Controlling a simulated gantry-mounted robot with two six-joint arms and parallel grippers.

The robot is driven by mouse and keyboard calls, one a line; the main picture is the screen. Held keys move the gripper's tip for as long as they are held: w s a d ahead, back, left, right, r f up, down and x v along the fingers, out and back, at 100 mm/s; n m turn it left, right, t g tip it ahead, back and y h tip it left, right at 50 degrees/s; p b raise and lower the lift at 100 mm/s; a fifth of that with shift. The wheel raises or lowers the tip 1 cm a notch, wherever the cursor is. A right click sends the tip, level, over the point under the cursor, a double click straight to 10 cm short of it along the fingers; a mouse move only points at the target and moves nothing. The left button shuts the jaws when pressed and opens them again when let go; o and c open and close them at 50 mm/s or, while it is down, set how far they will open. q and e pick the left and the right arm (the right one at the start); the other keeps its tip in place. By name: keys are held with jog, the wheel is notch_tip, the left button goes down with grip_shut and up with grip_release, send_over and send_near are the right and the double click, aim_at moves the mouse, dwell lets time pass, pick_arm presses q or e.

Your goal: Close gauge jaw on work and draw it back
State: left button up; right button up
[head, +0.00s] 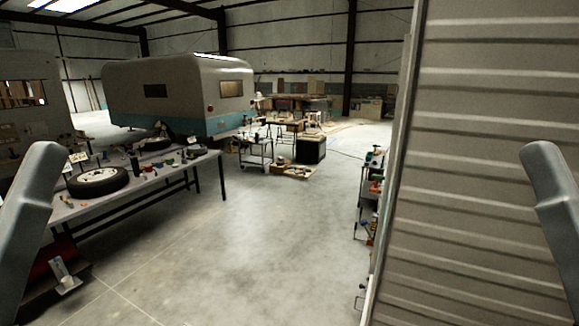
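I cannot make out a gauge, its jaw or a work piece in the head view. The small items on the long worktable (207,163) at the left are too small to tell apart with certainty. A pale grey link of each of my arms shows at the left and right picture edges. Neither gripper is in view, so I cannot see what they hold.
A wheel (98,181) lies on the worktable. A cream and teal camper (180,95) stands behind it. A ribbed metal wall (480,150) fills the right side, with a loaded shelf rack (367,200) beside it. The concrete floor (270,250) between is clear.

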pick_arm(q)
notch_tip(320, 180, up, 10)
jog(key=p, duration=0.6)
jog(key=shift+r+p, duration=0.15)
jog(key=shift+p, duration=0.25)
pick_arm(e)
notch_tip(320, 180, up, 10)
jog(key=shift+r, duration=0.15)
